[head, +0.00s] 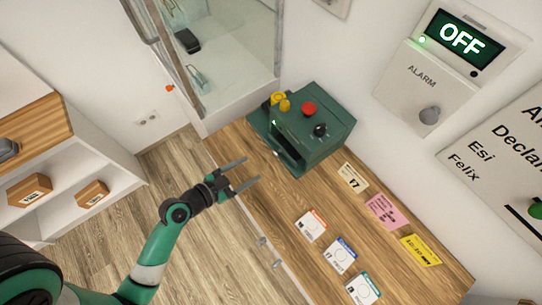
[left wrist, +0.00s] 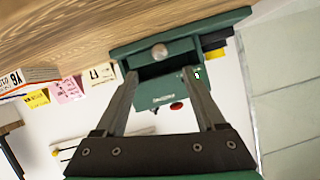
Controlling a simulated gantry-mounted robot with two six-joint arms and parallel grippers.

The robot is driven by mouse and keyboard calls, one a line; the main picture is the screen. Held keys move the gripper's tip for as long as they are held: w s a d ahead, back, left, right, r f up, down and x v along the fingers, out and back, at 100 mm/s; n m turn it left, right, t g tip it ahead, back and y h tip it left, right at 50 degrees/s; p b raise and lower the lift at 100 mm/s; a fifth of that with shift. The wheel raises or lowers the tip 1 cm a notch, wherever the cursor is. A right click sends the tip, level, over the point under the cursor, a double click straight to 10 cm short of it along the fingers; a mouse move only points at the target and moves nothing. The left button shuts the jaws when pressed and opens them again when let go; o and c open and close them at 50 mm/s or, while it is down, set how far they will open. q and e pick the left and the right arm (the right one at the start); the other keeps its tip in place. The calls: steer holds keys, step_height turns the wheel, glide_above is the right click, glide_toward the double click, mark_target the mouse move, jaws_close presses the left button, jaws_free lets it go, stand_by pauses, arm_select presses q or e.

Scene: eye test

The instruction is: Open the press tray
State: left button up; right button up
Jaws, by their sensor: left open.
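The dark green press (head: 318,122) stands on the wooden worktop, with a red button and a black knob on top. A dark slot shows low on its front side. In the left wrist view the press (left wrist: 172,92) appears upside down, with a round grey knob (left wrist: 160,51) on the green front beside the dark slot. I cannot tell for sure how far the tray is out. My left gripper (head: 251,170) is open and empty, in front of the press and apart from it. In the left wrist view its fingers (left wrist: 160,73) point at the press front. My right gripper is not in view.
Paper notes (head: 383,211) and small boxes (head: 340,256) lie on the worktop (head: 270,205) right of the press. A glass-sided enclosure (head: 240,45) stands behind it. An alarm panel (head: 425,85) reading OFF is on the wall. White shelves (head: 70,190) stand at left.

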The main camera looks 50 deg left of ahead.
mark_target(274, 155)
arm_select(q)
steer(key=b+x, duration=0.1)
steer(key=x, duration=0.9)
steer(key=shift+w, duration=0.35)
jaws_close()
stand_by(0.8)
